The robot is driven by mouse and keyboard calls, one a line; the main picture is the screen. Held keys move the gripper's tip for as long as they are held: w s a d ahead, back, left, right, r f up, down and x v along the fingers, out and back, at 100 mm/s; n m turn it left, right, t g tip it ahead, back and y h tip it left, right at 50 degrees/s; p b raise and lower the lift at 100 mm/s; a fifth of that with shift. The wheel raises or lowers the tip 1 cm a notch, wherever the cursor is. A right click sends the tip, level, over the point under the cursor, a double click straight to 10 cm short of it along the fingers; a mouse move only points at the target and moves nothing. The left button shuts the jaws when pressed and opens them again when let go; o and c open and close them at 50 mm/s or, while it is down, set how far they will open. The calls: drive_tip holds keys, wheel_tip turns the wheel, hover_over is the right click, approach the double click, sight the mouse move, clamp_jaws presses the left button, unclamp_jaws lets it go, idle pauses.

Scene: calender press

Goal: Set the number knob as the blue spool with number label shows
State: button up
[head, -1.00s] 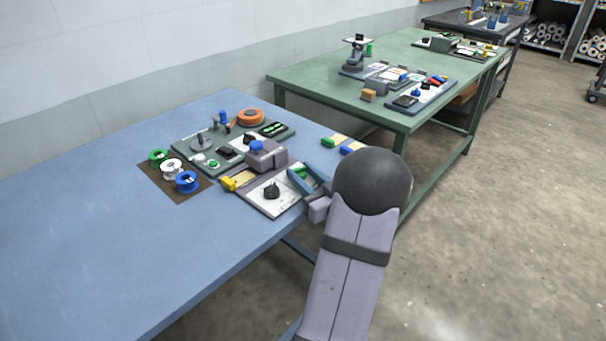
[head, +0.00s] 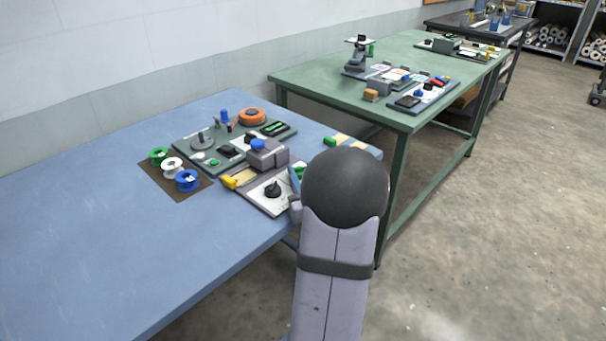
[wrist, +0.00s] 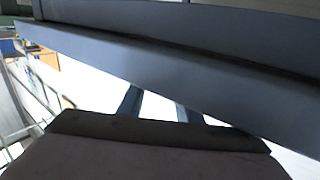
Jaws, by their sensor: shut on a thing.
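The blue spool (head: 187,181) stands at the front end of a brown mat, in a row with a white and a green spool. Its number label is too small to read. A black pointer knob (head: 272,190) sits on a white plate at the table's right edge; its marks are unreadable. My gripper, at the right of this plate, is mostly hidden behind my arm in the head view. In the wrist view my gripper (wrist: 158,105) has its two fingers reaching up to a long blue-grey bar (wrist: 165,62). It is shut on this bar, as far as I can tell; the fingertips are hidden.
A grey press block with a blue cap (head: 258,146) stands behind the knob, and a yellow piece (head: 238,179) lies at its left. An orange ring (head: 251,116) is farther back. The blue table (head: 110,240) is clear at front left.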

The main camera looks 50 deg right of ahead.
drive_tip(key=o, duration=1)
drive_tip(key=shift+o, duration=0.2)
drive_tip(key=shift+s, duration=0.1)
drive_tip(key=v, duration=0.4)
drive_tip(key=shift+s+a, duration=0.1)
drive_tip(key=shift+s, duration=0.15)
drive_tip(key=shift+s+a+r+p, duration=0.15)
drive_tip(key=shift+a+r+p, duration=0.1)
drive_tip(key=shift+p, duration=0.15)
drive_tip(key=shift+s+p, duration=0.1)
drive_tip(key=shift+p, duration=0.8)
drive_tip(key=s+p, duration=0.1)
drive_tip(key=p, duration=0.2)
drive_tip(key=shift+a, duration=0.2)
drive_tip(key=shift+s+a+f+p, duration=0.1)
drive_tip(key=shift+s+a+p, duration=0.15)
drive_tip(key=shift+p, duration=0.55)
drive_tip(key=shift+s+f, duration=0.1)
